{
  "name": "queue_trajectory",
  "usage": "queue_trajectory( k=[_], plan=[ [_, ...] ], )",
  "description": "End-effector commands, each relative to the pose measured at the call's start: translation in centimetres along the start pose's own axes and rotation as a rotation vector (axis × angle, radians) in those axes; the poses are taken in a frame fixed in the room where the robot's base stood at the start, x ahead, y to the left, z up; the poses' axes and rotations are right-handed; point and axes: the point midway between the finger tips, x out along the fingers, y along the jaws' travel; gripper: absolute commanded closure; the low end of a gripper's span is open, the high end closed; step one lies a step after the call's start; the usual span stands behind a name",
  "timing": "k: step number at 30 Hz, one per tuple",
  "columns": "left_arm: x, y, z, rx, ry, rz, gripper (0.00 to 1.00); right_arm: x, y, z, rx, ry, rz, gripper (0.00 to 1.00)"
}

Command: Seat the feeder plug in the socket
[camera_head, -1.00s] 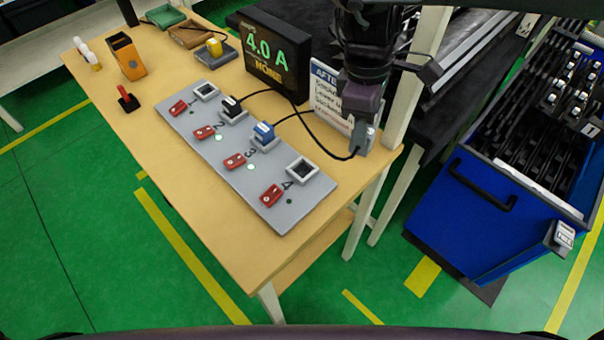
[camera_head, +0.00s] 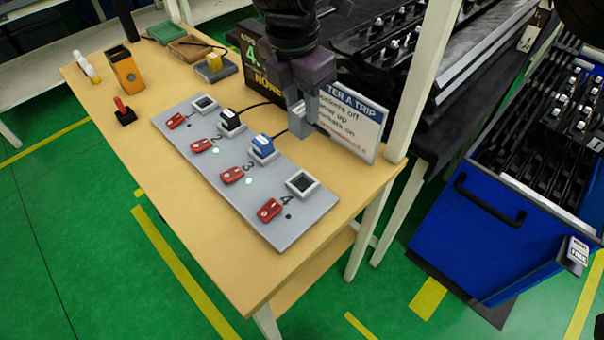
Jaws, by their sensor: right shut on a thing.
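My right gripper (camera_head: 303,100) comes down from the top centre, above the back edge of the grey socket panel (camera_head: 262,214). It is shut on a grey plug (camera_head: 302,123), held behind and to the right of the blue plug. The plug's lower end and cable are largely hidden. Socket 4 (camera_head: 301,184) is empty at the panel's near end, and socket 1 (camera_head: 204,104) is empty at the far end. A black plug (camera_head: 231,121) sits in socket 2 and a blue plug (camera_head: 263,146) in socket 3. My left gripper is not in view.
Red switches (camera_head: 270,210) line the panel's front. The display (camera_head: 258,62) and a sign (camera_head: 354,122) stand behind, partly covered by my right arm. Black cables run behind the seated plugs. A table post (camera_head: 424,80) rises at right. The table front (camera_head: 185,215) is clear.

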Motion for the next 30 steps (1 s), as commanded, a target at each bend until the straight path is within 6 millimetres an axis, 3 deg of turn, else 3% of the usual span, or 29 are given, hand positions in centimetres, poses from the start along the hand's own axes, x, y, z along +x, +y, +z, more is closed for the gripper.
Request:
queue_trajectory(
  k=[3,12,30],
  plan=[
    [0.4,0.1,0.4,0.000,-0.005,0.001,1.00,3.6,-0.1,-0.5,0.000,0.008,-0.005,0.92],
    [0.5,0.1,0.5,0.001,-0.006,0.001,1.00,10.8,-0.1,-1.4,0.003,0.005,-0.004,0.92],
    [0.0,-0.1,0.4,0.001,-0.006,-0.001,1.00,16.4,0.0,-2.0,0.004,-0.001,0.000,0.92]
  ],
)
